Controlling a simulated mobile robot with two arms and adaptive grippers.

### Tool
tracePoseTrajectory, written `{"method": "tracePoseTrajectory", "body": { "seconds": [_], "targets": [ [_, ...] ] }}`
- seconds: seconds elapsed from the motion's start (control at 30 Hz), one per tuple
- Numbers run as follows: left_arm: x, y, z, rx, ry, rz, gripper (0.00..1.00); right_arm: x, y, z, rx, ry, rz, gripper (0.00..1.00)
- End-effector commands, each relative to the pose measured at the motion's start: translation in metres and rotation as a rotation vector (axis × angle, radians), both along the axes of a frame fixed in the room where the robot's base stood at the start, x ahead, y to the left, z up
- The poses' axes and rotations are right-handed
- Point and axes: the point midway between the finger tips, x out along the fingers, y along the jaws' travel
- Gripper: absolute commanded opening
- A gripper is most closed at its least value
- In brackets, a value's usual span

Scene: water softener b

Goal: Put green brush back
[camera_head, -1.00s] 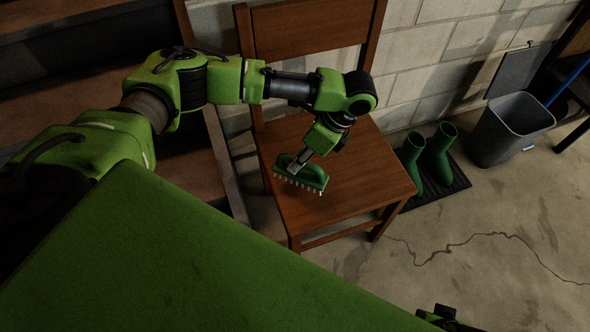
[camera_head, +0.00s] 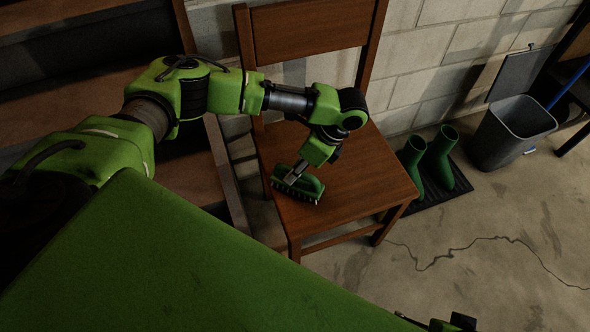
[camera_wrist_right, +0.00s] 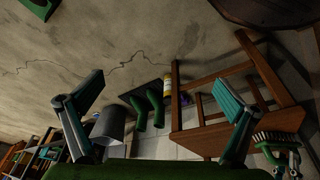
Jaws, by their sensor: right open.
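The green brush (camera_head: 308,186) is at the chair seat (camera_head: 365,170), bristles down, in the head view. My left gripper (camera_head: 292,178) is shut on its handle from above. The brush is low over the seat's left part; whether the bristles touch the wood I cannot tell. The brush also shows at the right edge of the right wrist view (camera_wrist_right: 275,137). My right gripper (camera_wrist_right: 160,80) is open and empty, its two fingers wide apart, away from the chair.
Green boots (camera_head: 438,160) stand on a dark mat (camera_head: 462,181) right of the chair. A grey bin (camera_head: 510,130) stands farther right by the block wall. Wooden steps or shelves (camera_head: 185,180) are left of the chair. The cracked floor (camera_head: 490,270) at front right is clear.

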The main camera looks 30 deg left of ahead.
Motion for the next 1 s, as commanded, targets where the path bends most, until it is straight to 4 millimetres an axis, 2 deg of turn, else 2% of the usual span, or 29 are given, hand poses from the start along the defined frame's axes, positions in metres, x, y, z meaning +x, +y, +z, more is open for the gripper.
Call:
{"method": "tracePoseTrajectory", "body": {
  "seconds": [0.37,0.5,1.0],
  "targets": [
    [0.0,0.0,0.0,0.0,0.0,0.0,0.31,0.0,0.0,0.0,0.0,0.0,0.0,1.0],
    [0.001,-0.003,0.009,-0.002,-0.001,0.0,0.31,0.001,0.001,0.005,0.002,-0.006,0.0,1.0],
    [0.02,-0.037,0.093,-0.002,-0.001,-0.001,0.31,0.008,0.003,-0.08,0.0,0.044,0.007,1.0]
  ]
}}
